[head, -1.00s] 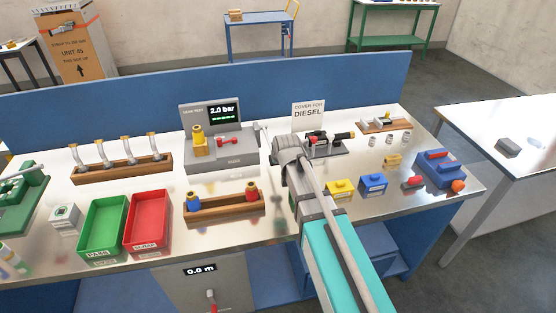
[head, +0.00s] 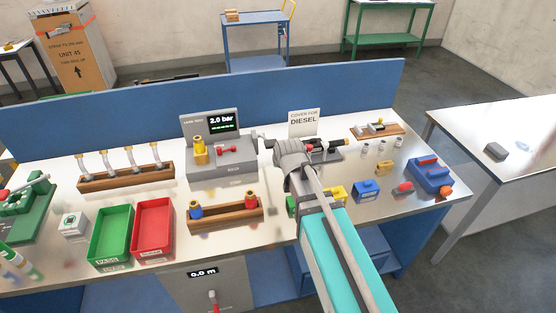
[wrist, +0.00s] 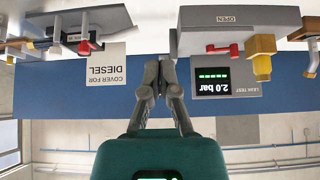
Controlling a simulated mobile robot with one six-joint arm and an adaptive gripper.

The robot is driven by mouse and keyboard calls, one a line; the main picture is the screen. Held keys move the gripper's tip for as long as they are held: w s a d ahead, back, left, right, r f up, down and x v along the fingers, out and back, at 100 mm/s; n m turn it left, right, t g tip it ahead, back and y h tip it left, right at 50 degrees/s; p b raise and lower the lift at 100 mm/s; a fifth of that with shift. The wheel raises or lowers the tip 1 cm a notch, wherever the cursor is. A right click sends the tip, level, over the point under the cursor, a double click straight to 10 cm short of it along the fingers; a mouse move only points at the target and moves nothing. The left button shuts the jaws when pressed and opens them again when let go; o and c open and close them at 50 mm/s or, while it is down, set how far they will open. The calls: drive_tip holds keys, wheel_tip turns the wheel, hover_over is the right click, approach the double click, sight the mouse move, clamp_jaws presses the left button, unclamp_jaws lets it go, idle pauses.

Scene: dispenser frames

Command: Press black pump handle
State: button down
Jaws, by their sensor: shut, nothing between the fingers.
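The fixture also shows upside down at the left of the wrist view (wrist: 84,47). My gripper (head: 259,140) is shut and empty, above the bench between the leak tester and the fixture. Its fingertips meet in the wrist view (wrist: 160,62), apart from both. My wrist and arm hide part of the fixture in the head view.
The grey leak tester (head: 222,160) with a 2.0 bar screen stands left of my gripper. A wooden rack (head: 228,217), green tray (head: 110,234) and red tray (head: 152,229) are in front. A blue panel (head: 110,118) closes the back. Small blocks lie right of my arm.

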drive_tip(key=shift+p+v, duration=1.35)
drive_tip(key=shift+v, duration=0.9)
idle(0.4)
